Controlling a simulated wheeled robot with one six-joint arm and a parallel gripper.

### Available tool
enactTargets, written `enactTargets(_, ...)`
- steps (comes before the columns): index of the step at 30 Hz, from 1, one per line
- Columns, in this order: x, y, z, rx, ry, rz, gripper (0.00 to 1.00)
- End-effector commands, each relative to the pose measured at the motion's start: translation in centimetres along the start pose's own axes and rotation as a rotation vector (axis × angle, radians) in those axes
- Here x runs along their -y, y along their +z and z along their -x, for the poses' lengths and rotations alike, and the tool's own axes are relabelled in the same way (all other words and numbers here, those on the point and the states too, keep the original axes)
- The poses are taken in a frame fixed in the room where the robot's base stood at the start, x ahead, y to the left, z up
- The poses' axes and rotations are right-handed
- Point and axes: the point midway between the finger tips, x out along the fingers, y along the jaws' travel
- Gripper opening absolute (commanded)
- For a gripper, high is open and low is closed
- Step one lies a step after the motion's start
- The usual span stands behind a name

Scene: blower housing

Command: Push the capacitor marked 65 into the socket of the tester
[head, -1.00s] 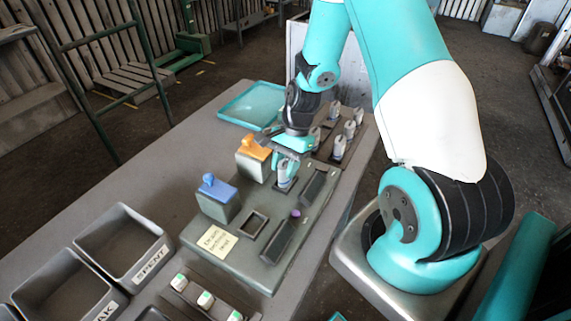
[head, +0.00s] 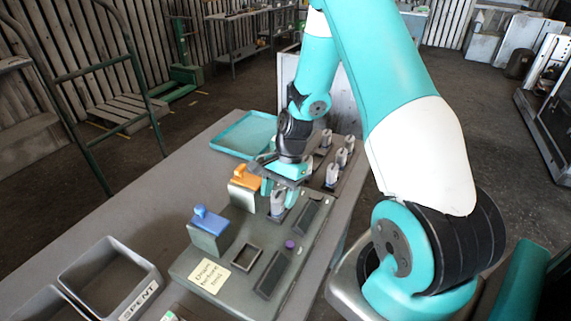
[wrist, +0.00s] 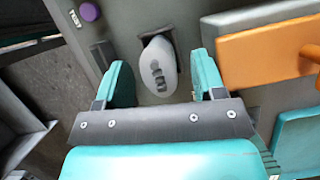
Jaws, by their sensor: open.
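A pale grey capacitor (head: 277,203) stands upright at a dark square opening, the socket (wrist: 169,38), on the top of the grey-green tester (head: 212,252). The capacitor's rounded end with dark terminals (wrist: 158,70) faces the wrist camera. No number can be read on it. My gripper (head: 280,188) is above the tester with its fingers down. In the wrist view my gripper (wrist: 160,68) is open, one teal finger on each side of the capacitor with a gap on both sides. How deep the capacitor sits is hidden.
An orange lever block (head: 244,186) and a blue one (head: 207,230) stand on the tester's left side. A purple button (head: 290,244) is near its right side. Several other capacitors (head: 333,174) stand behind. A teal tray (head: 243,135) lies at the back; a SPENT bin (head: 112,280) is front left.

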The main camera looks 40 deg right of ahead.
Motion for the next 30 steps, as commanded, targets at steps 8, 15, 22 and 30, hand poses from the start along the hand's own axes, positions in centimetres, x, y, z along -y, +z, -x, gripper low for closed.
enactTargets(8, 0.1, -0.2, 6.5, -0.006, -0.007, 0.000, 0.63)
enactTargets(15, 0.1, -0.2, 12.4, -0.005, -0.006, -0.001, 0.63)
enactTargets(22, 0.0, -0.1, 15.6, -0.002, -0.002, -0.001, 0.63)
enactTargets(30, 0.0, 0.0, 16.3, -0.001, 0.000, -0.001, 0.63)
